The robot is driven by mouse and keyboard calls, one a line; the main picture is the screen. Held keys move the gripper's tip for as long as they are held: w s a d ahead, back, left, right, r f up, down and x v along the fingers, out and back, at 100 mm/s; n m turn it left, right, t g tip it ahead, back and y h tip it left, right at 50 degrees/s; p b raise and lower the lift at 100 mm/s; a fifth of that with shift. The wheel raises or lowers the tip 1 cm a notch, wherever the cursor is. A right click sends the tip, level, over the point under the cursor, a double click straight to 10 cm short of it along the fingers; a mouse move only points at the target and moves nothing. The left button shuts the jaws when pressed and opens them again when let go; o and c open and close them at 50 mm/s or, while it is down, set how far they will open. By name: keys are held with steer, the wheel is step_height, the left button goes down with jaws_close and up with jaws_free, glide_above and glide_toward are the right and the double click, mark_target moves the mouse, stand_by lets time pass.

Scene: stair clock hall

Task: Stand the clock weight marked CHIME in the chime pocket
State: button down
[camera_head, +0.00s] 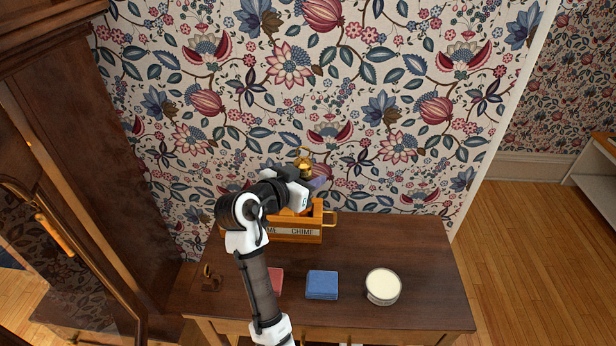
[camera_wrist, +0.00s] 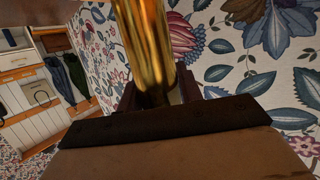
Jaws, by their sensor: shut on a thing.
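My gripper (camera_head: 303,184) is shut on a brass clock weight (camera_head: 304,164), whose shiny gold top with a ring shows above the jaws. In the wrist view the gold cylinder (camera_wrist: 150,40) stands between the dark fingers. No marking on it can be read. The gripper is at the wooden carrier (camera_head: 318,232), over its right part. The carrier's front label reads CHIME on the right; the label to the left is partly hidden by my arm. The chime pocket's inside is hidden by my gripper, so I cannot tell whether the weight's lower end is inside it.
The carrier stands at the back of a dark wooden table (camera_head: 415,258) against the papered wall. In front are a blue cloth stack (camera_head: 322,285), a round white-topped tin (camera_head: 383,286), a partly hidden red item (camera_head: 276,281) and a small brown object (camera_head: 210,279). The table's right side is clear.

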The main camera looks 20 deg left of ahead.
steer(key=shift+f+b, duration=0.45)
steer(key=shift+b, duration=0.05)
steer(key=c, duration=0.9)
jaws_free()
steer(key=shift+s, duration=0.1)
steer(key=shift+o, duration=0.2)
steer(key=b+v, duration=0.2)
steer(key=v, duration=1.1)
steer(key=shift+s, duration=0.35)
steer(key=shift+f, duration=0.1)
